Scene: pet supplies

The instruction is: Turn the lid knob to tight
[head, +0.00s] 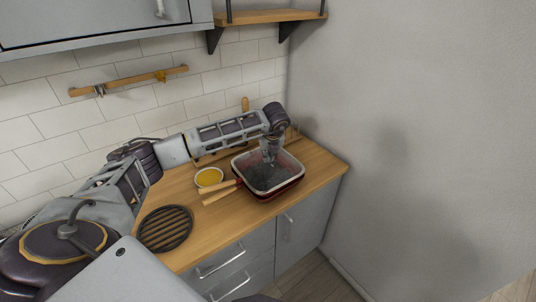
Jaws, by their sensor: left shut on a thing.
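A square dark red pan-like container (270,192) with a pale rim stands near the right end of the wooden counter. Its grey top (268,177) looks like a lid, though glass and interior are hard to tell apart. My left gripper (270,159) reaches down from above over its far middle part. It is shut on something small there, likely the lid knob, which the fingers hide. The knob's turn position cannot be read. My right gripper is not in view.
A yellow-filled bowl (208,178) and wooden handles (221,193) lie left of the container. A round black grate (165,228) is nearer on the counter (205,227). A wall (410,150) stands at right, a tool rail (128,81) and shelf (268,16) behind.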

